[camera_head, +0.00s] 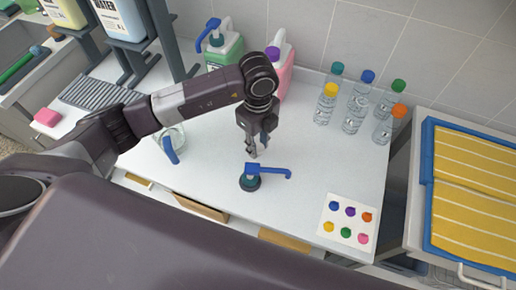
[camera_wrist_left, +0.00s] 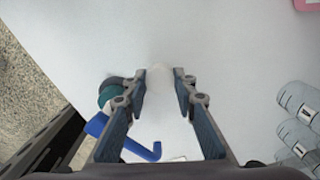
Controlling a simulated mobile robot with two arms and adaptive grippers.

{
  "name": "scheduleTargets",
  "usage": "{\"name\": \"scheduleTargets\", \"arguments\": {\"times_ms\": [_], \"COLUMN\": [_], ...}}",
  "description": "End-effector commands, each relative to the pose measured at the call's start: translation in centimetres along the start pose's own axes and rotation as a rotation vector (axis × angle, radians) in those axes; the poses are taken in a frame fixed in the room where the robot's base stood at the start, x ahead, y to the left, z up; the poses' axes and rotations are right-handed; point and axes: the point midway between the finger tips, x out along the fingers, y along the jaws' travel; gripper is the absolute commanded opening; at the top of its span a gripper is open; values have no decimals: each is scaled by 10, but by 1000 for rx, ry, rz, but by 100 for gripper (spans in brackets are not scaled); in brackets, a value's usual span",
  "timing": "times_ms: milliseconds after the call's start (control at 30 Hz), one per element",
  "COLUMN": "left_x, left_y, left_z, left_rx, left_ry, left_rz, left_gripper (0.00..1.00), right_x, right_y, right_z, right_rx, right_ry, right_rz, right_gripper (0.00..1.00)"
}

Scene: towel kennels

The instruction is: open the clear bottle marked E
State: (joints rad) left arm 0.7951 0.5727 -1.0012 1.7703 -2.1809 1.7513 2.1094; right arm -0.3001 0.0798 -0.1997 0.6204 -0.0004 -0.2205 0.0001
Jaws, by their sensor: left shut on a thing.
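Several clear bottles stand in a group at the back right of the white table, with teal, blue, green, yellow (camera_head: 330,90) and orange caps. The front middle bottle (camera_head: 353,120) shows no coloured cap. The bottle markings are too small to read, so I cannot tell which is E. My left gripper (camera_head: 256,153) is over the middle of the table, left of the bottles. In the left wrist view its fingertips (camera_wrist_left: 163,80) are shut on a small pale whitish thing (camera_wrist_left: 158,74), hard to make out. My right gripper is not in view.
A blue pump head (camera_head: 268,170) on a dark round base stands just below the gripper. A green jug (camera_head: 222,48) and a pink jug (camera_head: 286,75) stand behind. A card with coloured dots (camera_head: 347,226) lies front right.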

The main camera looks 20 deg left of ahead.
Motion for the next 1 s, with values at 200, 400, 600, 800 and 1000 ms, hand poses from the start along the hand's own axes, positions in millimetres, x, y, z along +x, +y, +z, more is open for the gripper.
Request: {"name": "scheduleTargets", "arguments": {"times_ms": [200,400,600,800,1000], "left_x": [28,30,34,33,33], "left_y": [1,0,0,0,0], "left_z": [0,0,0,0,0], "left_rx": [0,1,1,0,0], "left_ry": [0,-1,0,0,0], "left_rz": [2,1,1,1,1], "left_gripper": [0,0,0,43,43], "right_x": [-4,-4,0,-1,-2], "right_y": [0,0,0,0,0], "right_z": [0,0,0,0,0], "right_rx": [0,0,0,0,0], "right_ry": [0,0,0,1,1], "right_rz": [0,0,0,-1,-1], "right_gripper": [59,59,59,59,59]}}
